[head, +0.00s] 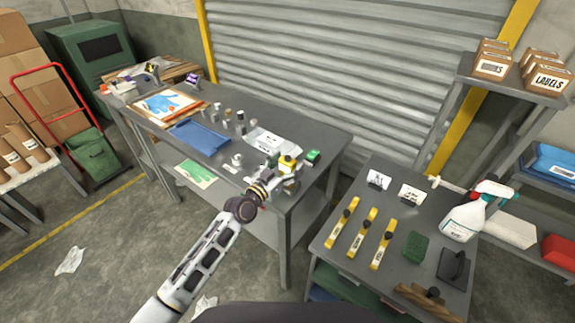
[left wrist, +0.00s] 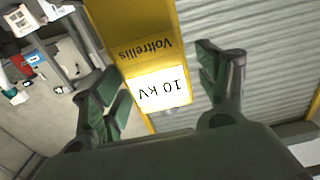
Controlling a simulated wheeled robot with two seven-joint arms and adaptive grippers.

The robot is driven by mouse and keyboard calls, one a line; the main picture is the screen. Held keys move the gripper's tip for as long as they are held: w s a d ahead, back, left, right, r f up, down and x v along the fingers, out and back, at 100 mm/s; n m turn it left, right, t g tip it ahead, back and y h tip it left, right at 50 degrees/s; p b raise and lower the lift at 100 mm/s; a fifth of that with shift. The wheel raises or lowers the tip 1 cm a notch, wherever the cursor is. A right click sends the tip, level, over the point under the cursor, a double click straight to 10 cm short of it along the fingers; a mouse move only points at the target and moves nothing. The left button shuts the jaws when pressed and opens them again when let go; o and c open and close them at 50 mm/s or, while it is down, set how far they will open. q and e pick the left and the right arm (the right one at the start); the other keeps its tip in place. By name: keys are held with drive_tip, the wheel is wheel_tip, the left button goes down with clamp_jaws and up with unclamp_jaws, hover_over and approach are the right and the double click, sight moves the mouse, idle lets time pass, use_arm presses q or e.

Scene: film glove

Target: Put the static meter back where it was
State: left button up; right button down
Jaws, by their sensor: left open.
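The static meter (head: 287,161) is a yellow block at the right end of the long grey table (head: 318,133). In the left wrist view the yellow meter (left wrist: 148,45) shows upside-down lettering "Voltrellis" and a lit screen reading "10 kV". My left gripper (head: 282,178) is at the meter, with its arm reaching in from the lower left. In the left wrist view the green-padded fingers of the gripper (left wrist: 158,75) are open, one on each side of the meter; the left finger looks closer. Whether either touches is unclear. The meter's base is hidden. My right gripper is not in view.
A green item (head: 313,155) stands close right of the meter. The right table (head: 335,262) holds yellow tools (head: 362,232) and a spray bottle (head: 465,220).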

use_arm(q)
drive_tip(key=v, duration=1.2)
idle(0.3)
drive_tip(key=shift+d, duration=0.15)
idle(0.4)
